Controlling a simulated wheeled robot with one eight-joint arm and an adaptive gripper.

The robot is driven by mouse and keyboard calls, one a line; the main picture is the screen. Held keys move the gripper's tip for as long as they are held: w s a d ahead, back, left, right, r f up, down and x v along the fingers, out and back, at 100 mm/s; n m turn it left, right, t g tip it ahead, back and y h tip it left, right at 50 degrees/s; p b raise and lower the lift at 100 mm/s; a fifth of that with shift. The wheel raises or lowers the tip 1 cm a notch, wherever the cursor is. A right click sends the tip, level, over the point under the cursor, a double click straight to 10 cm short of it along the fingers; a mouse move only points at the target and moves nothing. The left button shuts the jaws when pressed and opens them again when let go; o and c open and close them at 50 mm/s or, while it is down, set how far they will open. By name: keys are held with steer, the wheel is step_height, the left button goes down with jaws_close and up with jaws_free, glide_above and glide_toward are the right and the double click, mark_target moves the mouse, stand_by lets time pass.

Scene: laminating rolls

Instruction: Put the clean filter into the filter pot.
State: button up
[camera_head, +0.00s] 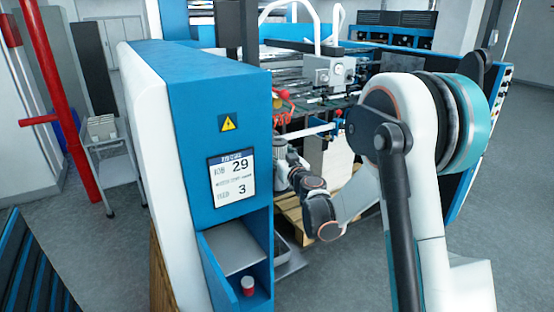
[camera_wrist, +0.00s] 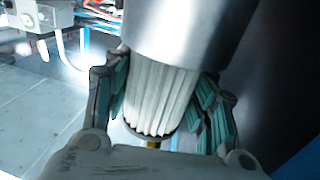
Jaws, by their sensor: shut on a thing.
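The filter (camera_wrist: 160,98) is a white pleated cylinder with a dark lower rim and a brass-coloured piece below it in the wrist view. My gripper (camera_wrist: 164,92) is shut on it, with green-padded fingers on its left and right sides. A shiny metal cylinder, which looks like the filter pot (camera_wrist: 185,30), is directly above the filter. Its lower edge hides the filter's upper end, which appears to be inside it; how deep I cannot tell. In the head view my gripper and the filter are not clearly visible beside the blue cabinet.
The blue and white cabinet (camera_head: 215,110) stands close left of my arm. A red-topped object (camera_head: 248,286) sits in its lower recess. Machine rollers and a grey box (camera_head: 328,72) are behind my wrist. A wooden pallet (camera_head: 292,212) lies below. A cart (camera_head: 108,160) stands at left.

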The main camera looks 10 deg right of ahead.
steer(key=shift+a+f, duration=0.2)
steer(key=shift+f, duration=0.55)
steer(key=shift+r, duration=0.1)
steer(key=shift+f+b, duration=0.3)
steer(key=shift+s+f+b, duration=0.25)
steer(key=shift+f+b, duration=0.1)
steer(key=shift+b, duration=0.1)
steer(key=o, duration=0.8)
steer(key=shift+r, duration=0.1)
steer(key=shift+w+r+p, duration=0.15)
steer(key=shift+r+p, duration=0.4)
steer(key=shift+p, duration=0.3)
steer(key=s+d, duration=0.2)
steer(key=s, duration=0.9)
steer(key=shift+s, duration=0.4)
